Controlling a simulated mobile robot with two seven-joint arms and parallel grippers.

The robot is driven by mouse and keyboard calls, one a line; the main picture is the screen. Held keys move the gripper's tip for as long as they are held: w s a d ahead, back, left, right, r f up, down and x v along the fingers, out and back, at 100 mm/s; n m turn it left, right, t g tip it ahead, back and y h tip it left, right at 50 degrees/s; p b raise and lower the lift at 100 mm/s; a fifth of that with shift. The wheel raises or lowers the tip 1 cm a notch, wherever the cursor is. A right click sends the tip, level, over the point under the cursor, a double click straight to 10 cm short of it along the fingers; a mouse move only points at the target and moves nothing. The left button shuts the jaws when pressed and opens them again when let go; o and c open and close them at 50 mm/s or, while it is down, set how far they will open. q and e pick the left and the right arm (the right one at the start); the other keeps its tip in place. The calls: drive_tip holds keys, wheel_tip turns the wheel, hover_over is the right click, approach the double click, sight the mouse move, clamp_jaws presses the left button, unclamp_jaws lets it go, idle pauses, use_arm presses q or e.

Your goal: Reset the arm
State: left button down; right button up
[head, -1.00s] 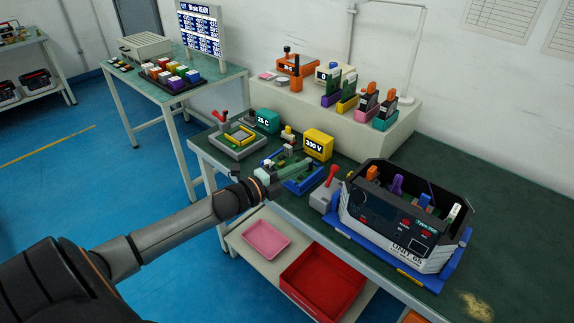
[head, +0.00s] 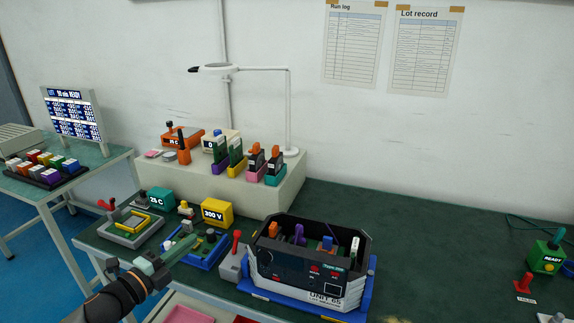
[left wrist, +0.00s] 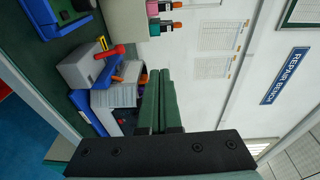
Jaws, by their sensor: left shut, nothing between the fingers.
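My left arm comes in from the lower left in the head view. Its gripper (head: 178,249) has green fingers held together, with nothing seen between them. It is near the table's front edge, in front of the blue fixture (head: 203,262); whether it touches the fixture cannot be told. The left wrist view shows the closed green fingers (left wrist: 160,98) from behind, with the grey block with a red lever (left wrist: 92,67) beyond to the left. My right gripper is in neither view.
The black and white unit (head: 300,283) sits in a blue tray (head: 367,290) right of the red-levered block (head: 231,266). A yellow 300 V box (head: 217,212) and a teal box (head: 160,199) stand behind.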

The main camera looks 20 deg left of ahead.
use_arm(q)
drive_tip(key=s+d+f+n+g+y, duration=0.1)
drive_tip(key=s+d+f+n+g, duration=0.1)
drive_tip(key=s+d+f+n, duration=0.45)
drive_tip(key=s+d+f+n+g+y, duration=0.15)
drive_tip(key=s+f+n, duration=0.25)
drive_tip(key=f, duration=0.6)
drive_tip(key=s+d+f+n+g, duration=0.4)
drive_tip(key=s+d+f+n, duration=0.4)
drive_tip(key=s+d, duration=0.3)
drive_tip(key=shift+s+d+f+h, duration=0.35)
drive_tip(key=shift+s+f, duration=0.3)
drive_tip(key=shift+s, duration=0.05)
